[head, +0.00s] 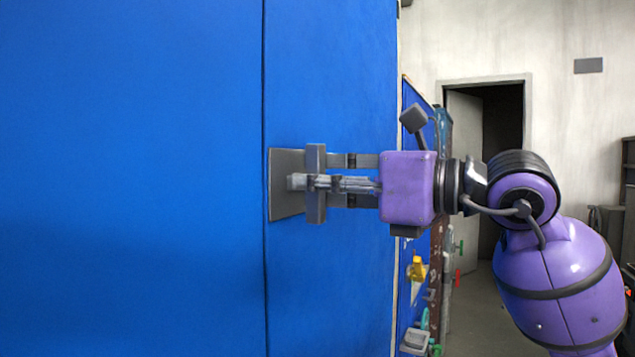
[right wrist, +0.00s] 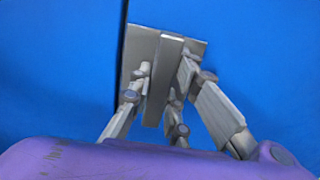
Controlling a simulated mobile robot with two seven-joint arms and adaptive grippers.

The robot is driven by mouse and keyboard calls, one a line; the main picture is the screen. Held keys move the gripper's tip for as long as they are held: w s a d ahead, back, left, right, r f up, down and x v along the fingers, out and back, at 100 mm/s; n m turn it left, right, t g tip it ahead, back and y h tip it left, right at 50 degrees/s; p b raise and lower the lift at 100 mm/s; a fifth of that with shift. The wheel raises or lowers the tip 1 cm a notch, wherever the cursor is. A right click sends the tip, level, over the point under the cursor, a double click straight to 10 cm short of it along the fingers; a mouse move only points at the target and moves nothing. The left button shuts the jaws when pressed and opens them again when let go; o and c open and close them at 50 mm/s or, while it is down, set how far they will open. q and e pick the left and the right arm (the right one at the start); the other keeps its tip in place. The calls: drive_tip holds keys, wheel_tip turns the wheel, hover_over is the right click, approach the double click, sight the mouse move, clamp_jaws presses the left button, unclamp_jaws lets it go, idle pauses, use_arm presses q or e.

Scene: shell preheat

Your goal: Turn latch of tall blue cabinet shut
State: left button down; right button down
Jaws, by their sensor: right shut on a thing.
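The tall blue cabinet (head: 130,180) fills the left and middle of the head view, with a vertical seam between its two door panels. The latch has a grey plate (head: 284,205) on the right panel beside the seam and a grey handle bar (head: 316,212) that stands upright. My right gripper (head: 300,182) comes in from the right and is shut on the handle. In the right wrist view the bar (right wrist: 160,90) lies between the two fingers (right wrist: 164,75), with the plate (right wrist: 140,50) behind. My left gripper is out of view.
Right of the cabinet, a blue tool board (head: 417,95) holds a yellow item (head: 417,269) and several other tools. Further back are a pale wall and a dark open doorway (head: 503,130). Open floor (head: 475,325) shows below the doorway.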

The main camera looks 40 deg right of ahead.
drive_tip(key=c, duration=1.6)
unclamp_jaws()
drive_tip(key=shift+c, duration=0.2)
drive_tip(key=shift+s, duration=0.1)
drive_tip(key=v, duration=1.2)
drive_tip(key=shift+d, duration=0.1)
drive_tip(key=shift+f, duration=0.1)
